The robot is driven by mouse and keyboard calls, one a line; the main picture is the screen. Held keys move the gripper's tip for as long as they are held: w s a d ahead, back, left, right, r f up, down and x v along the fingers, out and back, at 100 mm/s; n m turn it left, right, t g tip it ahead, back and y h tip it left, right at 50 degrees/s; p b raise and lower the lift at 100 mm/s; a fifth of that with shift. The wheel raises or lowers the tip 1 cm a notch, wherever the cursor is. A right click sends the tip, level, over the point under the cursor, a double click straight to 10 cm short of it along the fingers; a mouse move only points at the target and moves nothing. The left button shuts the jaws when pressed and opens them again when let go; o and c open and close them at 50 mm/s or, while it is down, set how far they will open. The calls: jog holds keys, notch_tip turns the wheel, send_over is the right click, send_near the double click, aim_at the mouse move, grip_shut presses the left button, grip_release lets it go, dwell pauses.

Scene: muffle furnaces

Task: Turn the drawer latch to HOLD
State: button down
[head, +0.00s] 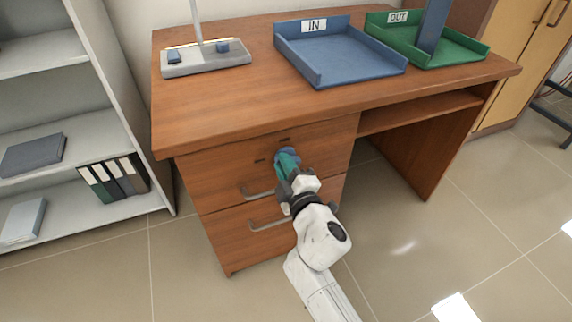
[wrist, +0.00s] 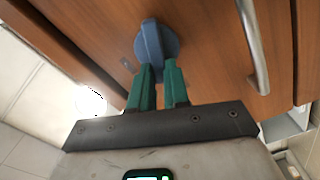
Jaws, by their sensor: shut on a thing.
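The drawer latch is a blue round knob with a raised grip bar on the front of the wooden desk's upper drawer. It fills the top middle of the wrist view (wrist: 156,42), and in the head view (head: 288,153) it is mostly hidden by my gripper. My gripper (wrist: 159,72) has green fingers that are shut on the latch's grip bar. In the head view my gripper (head: 287,160) reaches the drawer front from below right. Small dark marks sit beside and above the latch; their words are too small to read.
Metal drawer handles (head: 258,192) lie below the latch; one also shows close by in the wrist view (wrist: 254,45). A blue IN tray (head: 345,72) and a green OUT tray (head: 470,57) stand on the desktop. A shelf (head: 105,130) stands left. The floor at right is clear.

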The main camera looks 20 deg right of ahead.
jog(key=n, duration=0.2)
jog(key=f+n, duration=0.1)
jog(key=n, duration=0.1)
jog(key=shift+a+n, duration=0.15)
jog(key=shift+n, duration=0.25)
dwell(0.4)
jog(key=c, duration=1.1)
grip_release()
jog(key=s, duration=1.1)
jog(key=shift+b, duration=0.4)
